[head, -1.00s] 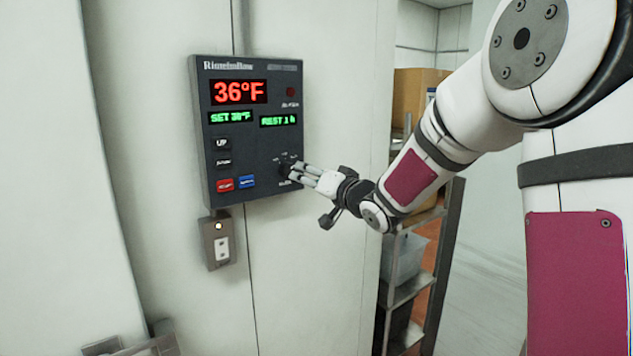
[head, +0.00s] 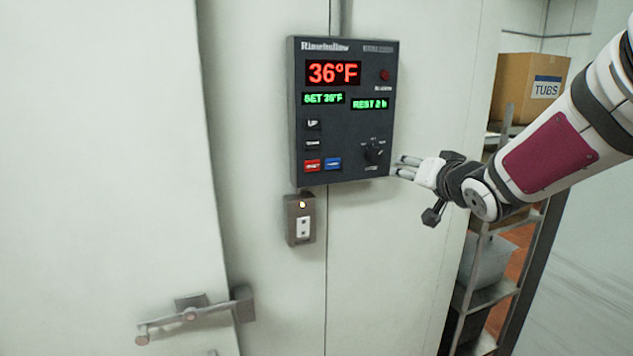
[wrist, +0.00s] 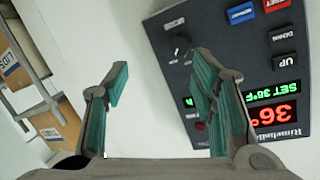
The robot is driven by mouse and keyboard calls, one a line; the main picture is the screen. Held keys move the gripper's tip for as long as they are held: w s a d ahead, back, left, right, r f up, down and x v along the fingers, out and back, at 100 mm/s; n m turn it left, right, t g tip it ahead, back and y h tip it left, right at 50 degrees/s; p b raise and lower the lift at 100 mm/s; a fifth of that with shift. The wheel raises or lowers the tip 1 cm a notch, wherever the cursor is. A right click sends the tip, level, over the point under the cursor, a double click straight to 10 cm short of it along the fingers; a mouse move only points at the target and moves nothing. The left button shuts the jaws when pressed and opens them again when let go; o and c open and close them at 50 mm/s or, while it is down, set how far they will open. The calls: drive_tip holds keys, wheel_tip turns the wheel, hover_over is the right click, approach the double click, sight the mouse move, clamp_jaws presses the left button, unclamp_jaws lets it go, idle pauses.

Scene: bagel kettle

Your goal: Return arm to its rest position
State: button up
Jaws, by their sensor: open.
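My gripper (head: 403,167) is open and empty, just right of the dark control panel (head: 298,110) on the pale wall, apart from its knob (head: 374,152). In the wrist view, the two teal-padded fingers of my gripper (wrist: 160,88) are spread apart. The panel (wrist: 225,60) lies behind and right of them there, with the knob (wrist: 180,47) in clear sight between and beyond the fingers. My white and maroon arm reaches in from the right.
A small switch box (head: 292,232) is below the panel. A metal door handle (head: 190,316) sticks out at the lower left. A shelf rack (head: 541,240) with a TUBS carton (head: 518,85) and grey bins stands right, behind my arm.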

drive_tip(key=s+a+f+n+g, duration=0.1)
drive_tip(key=s+f+g, duration=0.1)
drive_tip(key=s, duration=0.9)
drive_tip(key=s+a+f+n+g+h+b, duration=0.1)
drive_tip(key=s+f+g, duration=0.2)
drive_tip(key=s, duration=0.8)
drive_tip(key=s+a+f+n+g+b, duration=0.1)
drive_tip(key=s+f+g, duration=0.2)
drive_tip(key=s, duration=0.8)
drive_tip(key=shift+a+f+g+h, duration=0.3)
drive_tip(key=shift+a+g, duration=0.1)
drive_tip(key=shift+g, duration=0.5)
